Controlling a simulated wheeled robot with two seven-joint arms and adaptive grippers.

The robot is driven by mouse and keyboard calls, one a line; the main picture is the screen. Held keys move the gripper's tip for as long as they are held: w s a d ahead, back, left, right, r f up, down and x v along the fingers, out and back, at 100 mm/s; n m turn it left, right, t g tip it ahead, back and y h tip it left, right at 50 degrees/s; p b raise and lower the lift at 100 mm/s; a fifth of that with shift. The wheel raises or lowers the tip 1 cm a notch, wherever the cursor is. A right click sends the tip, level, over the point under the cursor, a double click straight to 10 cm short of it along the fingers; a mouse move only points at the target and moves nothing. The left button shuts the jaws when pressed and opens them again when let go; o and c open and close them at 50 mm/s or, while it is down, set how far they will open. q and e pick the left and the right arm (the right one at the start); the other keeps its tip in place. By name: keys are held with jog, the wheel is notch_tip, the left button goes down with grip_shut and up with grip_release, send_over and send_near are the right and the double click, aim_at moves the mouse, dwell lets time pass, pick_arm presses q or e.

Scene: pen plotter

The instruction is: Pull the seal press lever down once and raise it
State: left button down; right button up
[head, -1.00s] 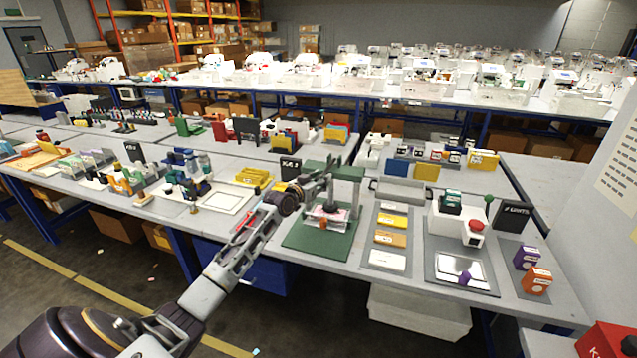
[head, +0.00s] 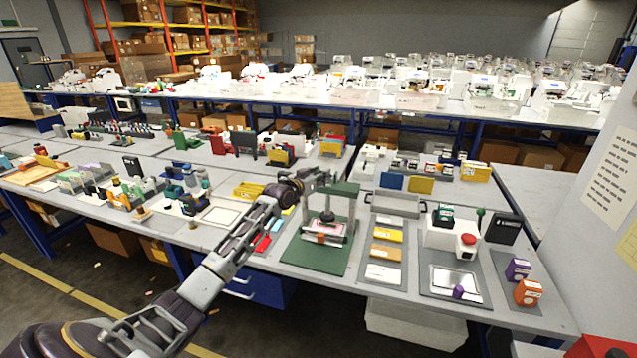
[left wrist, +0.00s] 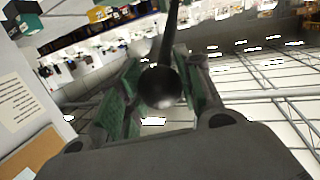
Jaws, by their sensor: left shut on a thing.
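My left gripper (head: 324,178) is at the crossbeam's left end, shut on the press lever. In the left wrist view the dark lever, with its round black knob (left wrist: 160,86), lies between the two fingers. In the head view the gripper mostly hides the lever. My right gripper is not in view.
A pale wall panel (head: 600,220) stands at the right.

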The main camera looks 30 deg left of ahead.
pick_arm(q)
jog(key=shift+w+a+r, duration=0.15)
jog(key=shift+w+r, duration=0.35)
jog(key=shift+r, duration=0.35)
jog(key=shift+w+a+r, duration=0.15)
jog(key=shift+w+r, duration=0.3)
jog(key=shift+r, duration=0.35)
jog(key=c, duration=1)
grip_release()
jog(key=shift+o, duration=0.2)
jog(key=shift+f, duration=0.15)
jog(key=shift+s, duration=0.1)
jog(key=shift+s, duration=0.35)
jog(key=s+r, duration=0.1)
jog(key=s, duration=1)
jog(key=shift+a+r, duration=0.2)
jog(key=shift+r, duration=0.05)
